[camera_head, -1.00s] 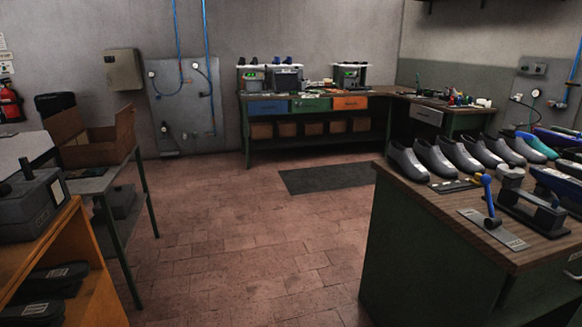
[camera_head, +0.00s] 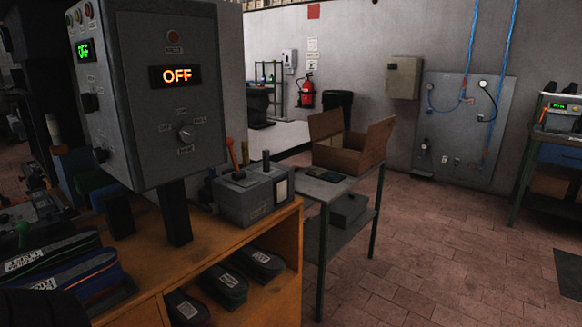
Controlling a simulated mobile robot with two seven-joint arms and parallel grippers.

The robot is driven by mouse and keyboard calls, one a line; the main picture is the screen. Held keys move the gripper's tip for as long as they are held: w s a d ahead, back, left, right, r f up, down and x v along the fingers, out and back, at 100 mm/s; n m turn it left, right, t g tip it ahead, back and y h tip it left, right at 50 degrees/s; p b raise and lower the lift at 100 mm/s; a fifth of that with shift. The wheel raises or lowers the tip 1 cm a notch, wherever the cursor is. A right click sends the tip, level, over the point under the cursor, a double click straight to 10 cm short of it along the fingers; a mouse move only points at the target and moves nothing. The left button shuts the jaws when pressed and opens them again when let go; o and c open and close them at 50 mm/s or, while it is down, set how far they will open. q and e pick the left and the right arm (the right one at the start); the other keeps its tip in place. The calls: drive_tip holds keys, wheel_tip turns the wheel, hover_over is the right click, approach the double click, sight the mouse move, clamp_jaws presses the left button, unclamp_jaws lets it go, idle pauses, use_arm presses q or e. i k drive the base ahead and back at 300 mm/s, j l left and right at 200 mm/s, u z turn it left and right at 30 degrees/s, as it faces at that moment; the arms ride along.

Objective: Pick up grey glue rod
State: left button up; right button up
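I cannot make out a grey glue rod for certain in this view. A grey box-shaped unit (camera_head: 252,197) stands on the wooden bench (camera_head: 215,237), with a short dark upright rod (camera_head: 266,161) on top and an orange-handled piece (camera_head: 232,154) at its back. I cannot tell whether either belongs to a glue rod. Neither of my grippers is in view.
A grey control box (camera_head: 165,95) reading OFF stands on a post on the bench. Several dark soles (camera_head: 222,284) lie on the shelf. A metal table (camera_head: 328,188) holds an open cardboard box (camera_head: 350,148).

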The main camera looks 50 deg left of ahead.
sight(266, 152)
drive_tip(key=i+j+u, duration=0.15)
drive_tip(key=i, duration=0.45)
drive_tip(key=i+u, duration=0.2)
drive_tip(key=i, duration=0.45)
drive_tip(key=i+l+u, duration=0.15)
drive_tip(key=i, duration=0.45)
drive_tip(key=i+l+u, duration=0.2)
drive_tip(key=i, duration=0.4)
drive_tip(key=i+u, duration=0.2)
drive_tip(key=u, duration=0.2)
drive_tip(key=i+l+u, duration=0.1)
drive_tip(key=u, duration=0.3)
drive_tip(key=i+l+u, duration=0.2)
drive_tip(key=u, duration=0.2)
drive_tip(key=i, duration=0.05)
